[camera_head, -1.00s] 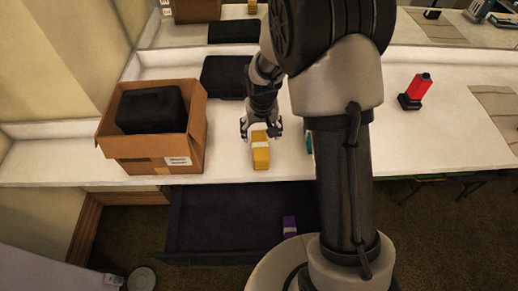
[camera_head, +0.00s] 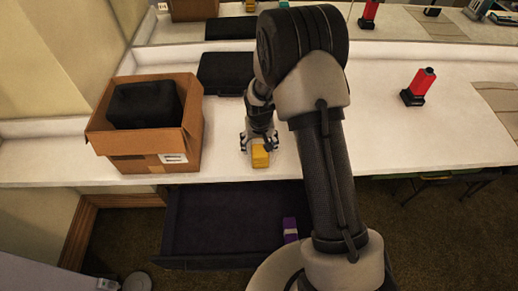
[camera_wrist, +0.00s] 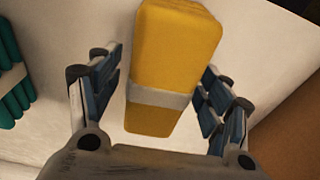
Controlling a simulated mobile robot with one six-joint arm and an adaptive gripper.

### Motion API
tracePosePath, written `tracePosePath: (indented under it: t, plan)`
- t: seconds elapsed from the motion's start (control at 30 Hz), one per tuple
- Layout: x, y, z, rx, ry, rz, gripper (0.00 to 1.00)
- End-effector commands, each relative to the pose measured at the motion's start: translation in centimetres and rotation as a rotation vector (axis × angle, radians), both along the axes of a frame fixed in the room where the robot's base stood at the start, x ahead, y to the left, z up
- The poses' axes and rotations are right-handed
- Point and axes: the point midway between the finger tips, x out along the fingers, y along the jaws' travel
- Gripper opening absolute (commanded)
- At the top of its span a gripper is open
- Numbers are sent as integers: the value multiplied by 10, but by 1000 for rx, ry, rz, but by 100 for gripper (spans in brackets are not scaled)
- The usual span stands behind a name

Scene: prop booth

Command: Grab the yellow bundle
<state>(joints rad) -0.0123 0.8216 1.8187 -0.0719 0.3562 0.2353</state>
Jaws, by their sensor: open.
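The yellow bundle (camera_head: 260,157) lies on the white counter near its front edge, above the open drawer. In the wrist view the yellow bundle (camera_wrist: 178,45) has a pale band around it and sits between my two fingers. My gripper (camera_head: 259,141) points down over the bundle. In the wrist view my gripper (camera_wrist: 162,95) is open, with a finger on each side of the bundle and gaps showing on both sides. The bundle's far end in the head view is hidden by my gripper.
An open cardboard box (camera_head: 140,140) holding a black case (camera_head: 145,107) stands to the left. A dark case (camera_head: 225,73) lies behind. A purple bundle (camera_head: 290,228) is in the open drawer (camera_head: 225,225). A teal bundle (camera_wrist: 12,85) lies nearby. A red and black object (camera_head: 419,87) stands right.

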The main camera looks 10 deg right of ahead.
Motion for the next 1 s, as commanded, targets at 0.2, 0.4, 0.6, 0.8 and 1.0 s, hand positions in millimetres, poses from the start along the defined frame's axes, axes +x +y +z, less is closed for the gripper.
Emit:
tracePosePath:
  t: [0.2, 0.4, 0.6, 0.8, 1.0]
  plan:
    - [1, 0, 2, 0, -2, 0, 69]
    - [1, 0, 2, 0, -2, 0, 56]
    - [1, 0, 2, 0, -2, 0, 42]
    - [1, 0, 2, 0, -2, 0, 29]
    - [1, 0, 2, 0, -3, 0, 18]
